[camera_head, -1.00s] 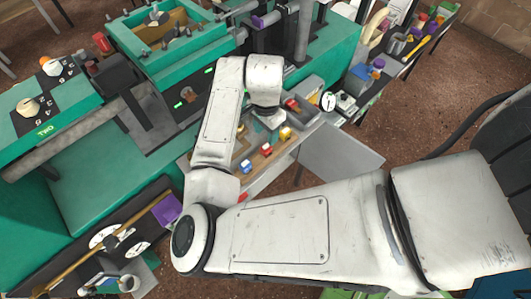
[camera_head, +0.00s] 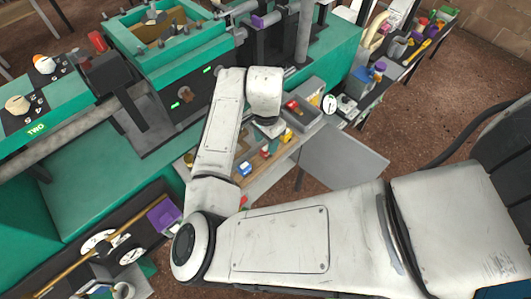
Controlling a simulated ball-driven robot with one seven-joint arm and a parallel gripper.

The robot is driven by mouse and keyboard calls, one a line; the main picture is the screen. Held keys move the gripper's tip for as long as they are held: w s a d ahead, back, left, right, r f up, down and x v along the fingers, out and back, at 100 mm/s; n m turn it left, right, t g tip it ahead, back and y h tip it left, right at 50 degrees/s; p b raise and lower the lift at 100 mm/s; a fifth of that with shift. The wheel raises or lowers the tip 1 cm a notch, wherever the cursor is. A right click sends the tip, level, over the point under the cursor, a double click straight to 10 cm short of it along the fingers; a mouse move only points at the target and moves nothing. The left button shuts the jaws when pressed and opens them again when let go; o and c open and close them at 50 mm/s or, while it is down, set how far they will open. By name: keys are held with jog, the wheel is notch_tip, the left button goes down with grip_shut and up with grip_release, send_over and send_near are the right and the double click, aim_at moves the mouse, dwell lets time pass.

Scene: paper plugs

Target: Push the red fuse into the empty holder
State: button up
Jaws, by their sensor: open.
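A small red block (camera_head: 264,153), which looks like the red fuse, sits on the wooden strip between a blue block (camera_head: 244,169) and a yellow block (camera_head: 286,135). Each seems to have a pale part. At this size I cannot tell which holder is empty. My gripper (camera_head: 269,130) points down just above the strip, near the red and yellow blocks. It is open; its fingertips are mostly hidden by my wrist, and I cannot see anything held. My arm hides part of the strip's left end.
A grey tray (camera_head: 313,111) with a red item (camera_head: 293,104) lies behind the strip. A round dial (camera_head: 330,103) stands right of it. The green machine (camera_head: 170,45) rises behind and left. A grey flat panel (camera_head: 345,160) juts out at right, with open floor beyond.

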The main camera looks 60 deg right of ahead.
jog(key=shift+f+b, duration=0.8)
jog(key=shift+f, duration=0.7)
jog(key=shift+c, duration=0.4)
grip_shut()
jog(key=shift+r, duration=0.2)
jog(key=shift+r+p, duration=2.2)
jog(key=shift+r, duration=0.2)
